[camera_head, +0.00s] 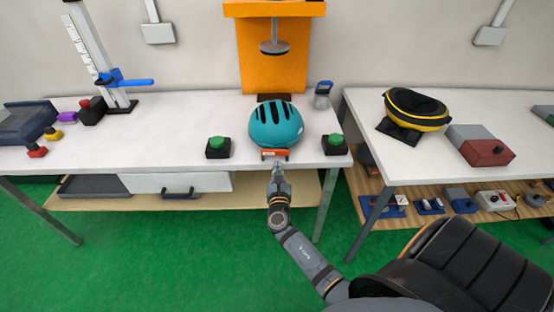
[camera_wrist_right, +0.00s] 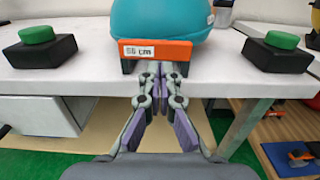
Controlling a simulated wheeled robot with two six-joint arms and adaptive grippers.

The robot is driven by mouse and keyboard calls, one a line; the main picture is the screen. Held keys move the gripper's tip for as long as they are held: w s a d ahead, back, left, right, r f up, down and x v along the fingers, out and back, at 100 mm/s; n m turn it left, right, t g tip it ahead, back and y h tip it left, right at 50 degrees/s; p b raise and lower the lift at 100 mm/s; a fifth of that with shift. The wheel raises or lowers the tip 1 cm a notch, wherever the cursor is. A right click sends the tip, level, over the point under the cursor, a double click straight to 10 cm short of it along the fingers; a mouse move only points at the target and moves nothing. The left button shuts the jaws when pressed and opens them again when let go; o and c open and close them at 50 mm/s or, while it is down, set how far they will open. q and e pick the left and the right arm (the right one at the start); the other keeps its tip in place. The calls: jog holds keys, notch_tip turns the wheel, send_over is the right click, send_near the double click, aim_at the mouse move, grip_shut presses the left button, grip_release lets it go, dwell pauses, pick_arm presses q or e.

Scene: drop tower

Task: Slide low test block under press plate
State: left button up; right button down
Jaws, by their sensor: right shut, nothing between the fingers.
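An orange block (camera_head: 275,154) with a white label sits at the front edge of the white table, at the base of a teal helmet (camera_head: 276,125). In the right wrist view the orange block (camera_wrist_right: 155,50) shows its label, which seems to read "50 cm". A round grey plate (camera_head: 274,47) hangs from the orange tower (camera_head: 274,9), above and behind the helmet. My right gripper (camera_head: 277,168) is shut and empty at the table edge, just in front of the block. In the right wrist view its fingertips (camera_wrist_right: 160,72) are just below the block; I cannot tell if they touch it. My left gripper is not in view.
A green button box (camera_head: 218,147) stands left of the helmet and another (camera_head: 334,144) stands right. A drawer (camera_head: 182,182) hangs below the tabletop. A second table at right holds a black-and-yellow helmet (camera_head: 416,109) and a red-grey box (camera_head: 485,148).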

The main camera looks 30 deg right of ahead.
aim_at(276, 144)
jog(key=x, duration=0.3)
jog(key=shift+w, duration=0.15)
jog(key=shift+w+d, duration=0.15)
jog(key=shift+w, duration=0.05)
jog(key=b+x, duration=0.4)
jog(key=x, duration=0.5)
jog(key=shift+w+f, duration=0.15)
jog(key=shift+f, duration=0.05)
jog(key=shift+w+d+r, duration=0.1)
jog(key=shift+w+d, duration=0.05)
jog(key=shift+w, duration=0.05)
jog(key=shift+r, duration=0.1)
